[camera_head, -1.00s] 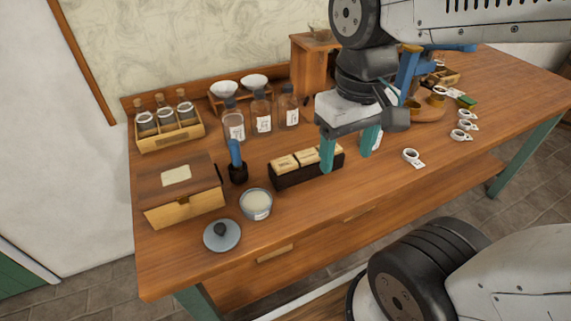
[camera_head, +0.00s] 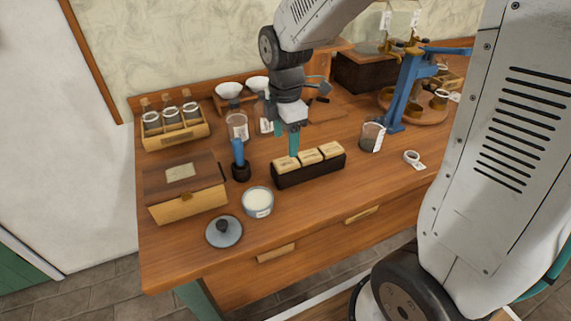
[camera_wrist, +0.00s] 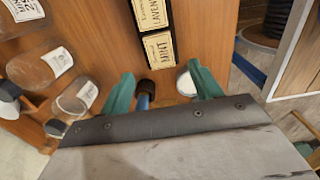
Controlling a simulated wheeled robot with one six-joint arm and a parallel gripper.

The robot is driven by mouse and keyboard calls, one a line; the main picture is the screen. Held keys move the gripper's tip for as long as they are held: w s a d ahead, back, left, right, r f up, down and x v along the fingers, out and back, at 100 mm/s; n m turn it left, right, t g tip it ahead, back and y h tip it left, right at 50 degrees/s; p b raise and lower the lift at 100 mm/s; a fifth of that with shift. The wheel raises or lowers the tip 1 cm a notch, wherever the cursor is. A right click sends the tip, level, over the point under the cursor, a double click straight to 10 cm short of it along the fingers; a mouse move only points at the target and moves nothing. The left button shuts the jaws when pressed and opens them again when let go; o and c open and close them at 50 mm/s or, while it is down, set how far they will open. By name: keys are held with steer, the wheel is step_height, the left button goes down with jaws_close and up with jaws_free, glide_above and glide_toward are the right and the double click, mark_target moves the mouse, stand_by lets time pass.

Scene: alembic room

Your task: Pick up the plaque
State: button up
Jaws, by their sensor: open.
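Three cream plaques stand in a row in a dark holder (camera_head: 310,172) on the wooden table: a left one (camera_head: 287,163), a middle one (camera_head: 309,156) and a right one (camera_head: 330,150). In the wrist view, one plaque reads MINT (camera_wrist: 159,48) and another reads LAVEN, cut off by the frame edge (camera_wrist: 151,14). My gripper (camera_head: 286,137) has teal fingers and hangs just above the holder's left end. In the wrist view my gripper (camera_wrist: 161,88) is open and empty, with the MINT plaque ahead of its fingertips. Which plaque is meant cannot be told.
Glass bottles (camera_head: 237,125) stand behind. A wooden box (camera_head: 187,190) and a grey lid (camera_head: 224,231) lie farther left. A beaker (camera_head: 372,137) stands to the right.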

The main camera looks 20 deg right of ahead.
mark_target(285, 163)
step_height(285, 163, down, 7)
steer(key=shift+a+r, duration=0.15)
steer(key=shift+r, duration=0.05)
steer(key=shift+c, duration=0.3)
steer(key=c, duration=1)
